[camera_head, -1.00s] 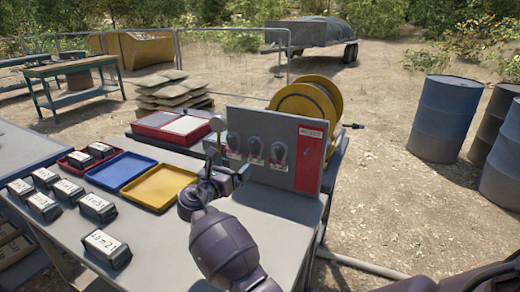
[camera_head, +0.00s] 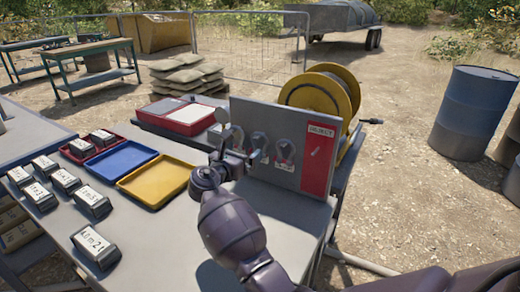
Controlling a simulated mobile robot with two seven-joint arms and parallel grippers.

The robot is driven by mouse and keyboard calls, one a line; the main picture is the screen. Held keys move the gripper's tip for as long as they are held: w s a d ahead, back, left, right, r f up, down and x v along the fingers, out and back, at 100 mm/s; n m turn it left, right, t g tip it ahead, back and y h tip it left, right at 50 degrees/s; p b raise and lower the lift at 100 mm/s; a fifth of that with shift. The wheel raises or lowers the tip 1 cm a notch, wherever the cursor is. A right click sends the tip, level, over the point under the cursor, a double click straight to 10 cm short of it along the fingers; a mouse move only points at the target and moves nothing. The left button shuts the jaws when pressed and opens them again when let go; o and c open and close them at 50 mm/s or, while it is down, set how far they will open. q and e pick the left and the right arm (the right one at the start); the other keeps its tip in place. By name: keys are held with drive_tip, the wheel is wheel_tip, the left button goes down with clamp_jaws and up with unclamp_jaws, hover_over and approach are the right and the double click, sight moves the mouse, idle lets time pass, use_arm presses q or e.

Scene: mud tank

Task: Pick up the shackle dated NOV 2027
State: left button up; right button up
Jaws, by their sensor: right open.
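A grey upright board (camera_head: 270,180) stands on the table with several shackles hanging in a row: a left shackle (camera_head: 237,136), a middle shackle (camera_head: 259,144) and a right shackle (camera_head: 285,150). Their date tags are too small to read, so I cannot tell which is dated NOV 2027. My right gripper (camera_head: 236,156) is open in front of the board's left part, close to the left shackle and partly covering it. I cannot tell whether it touches. My left gripper is not in view.
A red panel (camera_head: 318,165) marks the board's right end. Blue (camera_head: 121,169) and yellow (camera_head: 152,180) trays lie left of my arm. Several dark labelled blocks, one a near block (camera_head: 96,247), stand at the table's left. A yellow reel (camera_head: 322,92) is behind the board.

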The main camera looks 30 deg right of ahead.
drive_tip(key=x, duration=0.2)
drive_tip(key=b+x, duration=0.1)
drive_tip(key=x, duration=0.5)
drive_tip(key=shift+w+d+f, duration=0.1)
drive_tip(key=shift+d+f, duration=0.1)
drive_tip(key=shift+f, duration=0.2)
drive_tip(key=shift+c, duration=0.3)
drive_tip(key=c, duration=1)
drive_tip(key=shift+r, duration=0.1)
